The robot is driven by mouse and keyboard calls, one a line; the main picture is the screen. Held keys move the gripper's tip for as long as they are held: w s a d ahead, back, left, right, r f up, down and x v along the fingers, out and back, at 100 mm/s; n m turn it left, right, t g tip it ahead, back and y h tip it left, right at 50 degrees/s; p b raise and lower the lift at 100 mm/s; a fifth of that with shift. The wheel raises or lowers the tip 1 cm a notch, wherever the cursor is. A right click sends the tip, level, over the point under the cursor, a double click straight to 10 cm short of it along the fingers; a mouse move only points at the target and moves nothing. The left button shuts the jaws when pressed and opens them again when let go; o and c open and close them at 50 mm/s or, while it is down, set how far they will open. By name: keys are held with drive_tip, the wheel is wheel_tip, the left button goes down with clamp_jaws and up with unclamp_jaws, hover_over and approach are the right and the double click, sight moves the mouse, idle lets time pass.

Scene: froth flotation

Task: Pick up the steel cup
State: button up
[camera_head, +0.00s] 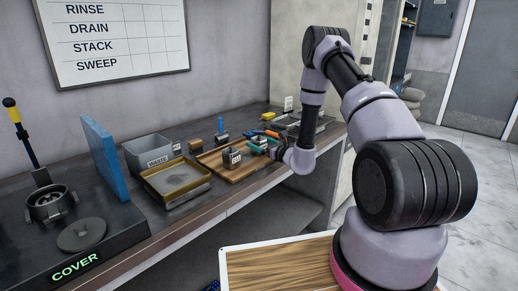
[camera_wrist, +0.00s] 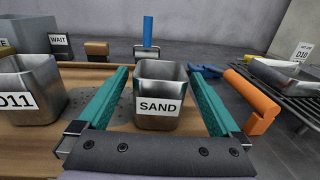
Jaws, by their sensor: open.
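A square steel cup labelled SAND (camera_wrist: 158,74) stands upright in the wrist view, between the two teal fingers of my gripper (camera_wrist: 158,80). The fingers are spread, one on each side of it, with a gap visible on both sides. A second steel cup, labelled D11 (camera_wrist: 30,75), stands to the left, outside the left finger. In the head view my gripper (camera_head: 262,145) reaches in low over a wooden board (camera_head: 212,163). A labelled cup (camera_head: 232,156) stands on the board to its left. The SAND cup is hard to make out there.
An orange-handled tool (camera_wrist: 252,103) lies right of my right finger, near a wire rack (camera_wrist: 290,90) with a metal tray. Behind the SAND cup are a blue-handled tool (camera_wrist: 147,34) and a brown block (camera_wrist: 97,49). A brass-rimmed tray (camera_head: 176,183) and grey WASTE bin (camera_head: 147,150) stand left of the board.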

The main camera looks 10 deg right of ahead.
drive_tip(key=shift+w+a, duration=0.1)
drive_tip(key=shift+w, duration=0.1)
drive_tip(key=c, duration=1.5)
